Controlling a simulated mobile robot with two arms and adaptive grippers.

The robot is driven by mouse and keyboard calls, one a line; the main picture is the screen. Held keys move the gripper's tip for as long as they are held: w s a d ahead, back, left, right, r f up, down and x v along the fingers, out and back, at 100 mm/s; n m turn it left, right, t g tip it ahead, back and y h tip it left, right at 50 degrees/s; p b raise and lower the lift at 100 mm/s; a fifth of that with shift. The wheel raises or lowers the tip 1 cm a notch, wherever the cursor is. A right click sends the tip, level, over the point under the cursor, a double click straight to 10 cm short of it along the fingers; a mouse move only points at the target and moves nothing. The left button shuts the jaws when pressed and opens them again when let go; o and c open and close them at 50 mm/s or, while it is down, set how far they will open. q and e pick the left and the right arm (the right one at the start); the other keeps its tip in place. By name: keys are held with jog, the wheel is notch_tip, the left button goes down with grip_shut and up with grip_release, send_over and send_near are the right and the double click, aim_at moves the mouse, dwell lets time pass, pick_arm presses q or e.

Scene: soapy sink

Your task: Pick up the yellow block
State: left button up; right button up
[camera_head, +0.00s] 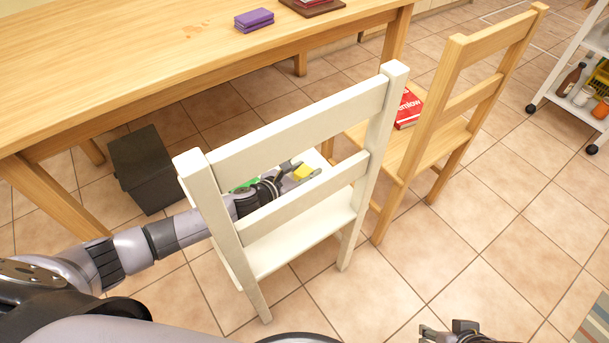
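The yellow block (302,172) is at the white chair (296,235), seen through the gap between its back slats. My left arm reaches in from the left behind the chair back. My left gripper (301,172) has its dark fingers on either side of the block. Whether the fingers press on it, and whether it rests on the seat or is raised, I cannot tell. The lower slat hides part of the gripper. My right gripper (452,331) is at the bottom edge, partly cut off and away from the block; its opening is unclear.
A green object (246,185) shows beside my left wrist, partly hidden. The wooden table (120,60) holds a purple block (254,20). A black bin (142,168) stands below it. A wooden chair (455,135) holds a red book (408,108).

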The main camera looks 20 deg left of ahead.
pick_arm(q)
jog(key=c, duration=0.7)
jog(key=shift+o, duration=0.2)
